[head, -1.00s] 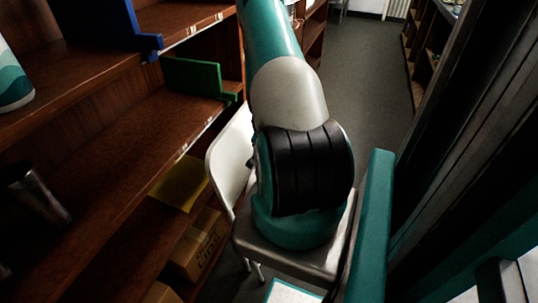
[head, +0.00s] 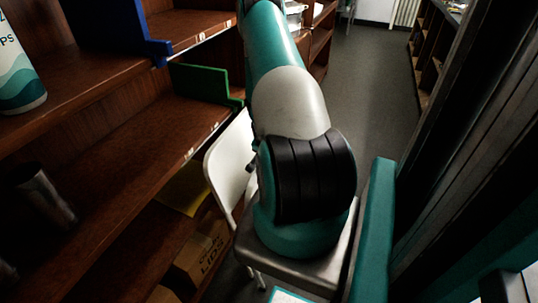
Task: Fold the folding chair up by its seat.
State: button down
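The white folding chair (head: 229,165) shows just left of my arm, beside the wooden shelves. Its backrest is upright, and part of a thin leg shows below. My arm and its mount hide most of the chair, including its seat, so I cannot tell how far it is open. My arm reaches away from me, past the top edge of the picture. My gripper is out of view.
Wooden shelves (head: 115,150) run along the left, with a green bookend (head: 203,84), a blue bookend (head: 140,30), a white and teal can (head: 20,80) and a cardboard box (head: 200,255). A dark grey floor aisle (head: 372,85) is clear ahead. More shelves (head: 432,50) stand at the right.

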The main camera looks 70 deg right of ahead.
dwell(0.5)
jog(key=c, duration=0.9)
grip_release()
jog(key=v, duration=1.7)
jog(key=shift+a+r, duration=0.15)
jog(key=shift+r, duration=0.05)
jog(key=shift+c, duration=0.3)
